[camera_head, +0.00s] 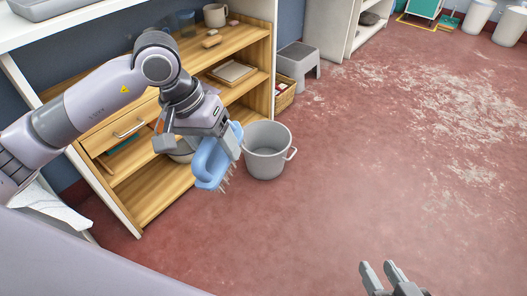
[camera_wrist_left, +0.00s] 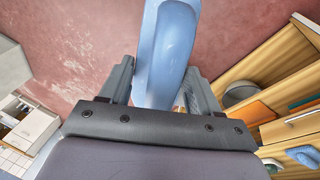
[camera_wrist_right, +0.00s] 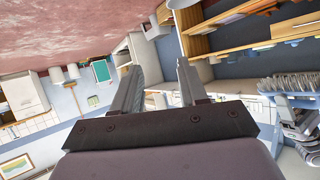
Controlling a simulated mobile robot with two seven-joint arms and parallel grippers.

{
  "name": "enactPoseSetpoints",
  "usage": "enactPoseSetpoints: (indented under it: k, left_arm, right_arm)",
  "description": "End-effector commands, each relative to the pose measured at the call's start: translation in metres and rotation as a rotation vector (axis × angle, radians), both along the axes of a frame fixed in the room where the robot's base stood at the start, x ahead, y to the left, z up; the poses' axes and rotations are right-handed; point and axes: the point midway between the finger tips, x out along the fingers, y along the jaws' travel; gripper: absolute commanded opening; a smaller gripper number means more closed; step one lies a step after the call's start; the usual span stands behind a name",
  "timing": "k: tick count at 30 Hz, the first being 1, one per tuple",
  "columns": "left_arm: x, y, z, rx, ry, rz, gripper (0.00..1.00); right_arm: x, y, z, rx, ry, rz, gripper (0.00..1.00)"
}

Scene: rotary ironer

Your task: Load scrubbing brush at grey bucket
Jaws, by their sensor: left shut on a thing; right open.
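The scrubbing brush is blue with pale bristles (camera_head: 210,165). My left gripper (camera_head: 196,140) is shut on its handle and holds it in the air, tilted, with bristles facing down and right. The left wrist view shows the blue brush body (camera_wrist_left: 168,55) between the fingers. The grey bucket (camera_head: 267,152) stands upright on the floor just right of the brush in the head view; its visible inside looks empty. The brush appears beside the bucket, partly overlapping its left edge in the picture. My right gripper (camera_head: 382,277) is open and empty, low over the floor at the bottom.
A wooden shelf unit (camera_head: 150,195) with a drawer stands behind my left arm. A grey step stool (camera_head: 298,62) and a basket (camera_head: 285,92) stand beyond the bucket. White bins (camera_head: 478,18) are far right. The red floor (camera_head: 380,170) right of the bucket is clear.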

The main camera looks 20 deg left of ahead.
Motion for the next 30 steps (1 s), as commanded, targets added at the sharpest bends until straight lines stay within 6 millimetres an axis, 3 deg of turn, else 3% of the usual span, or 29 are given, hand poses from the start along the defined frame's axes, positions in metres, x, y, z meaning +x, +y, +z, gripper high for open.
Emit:
enactPoseSetpoints:
  k: [23,30]
  left_arm:
    - [0.000,0.000,-0.067,-0.001,-0.001,0.000,0.38]
    - [0.000,0.000,-0.086,-0.001,-0.001,0.000,0.38]
  right_arm:
    - [0.015,0.043,-0.012,0.264,-0.021,0.076,0.43]
    - [0.013,0.032,-0.014,0.201,-0.101,0.066,0.43]
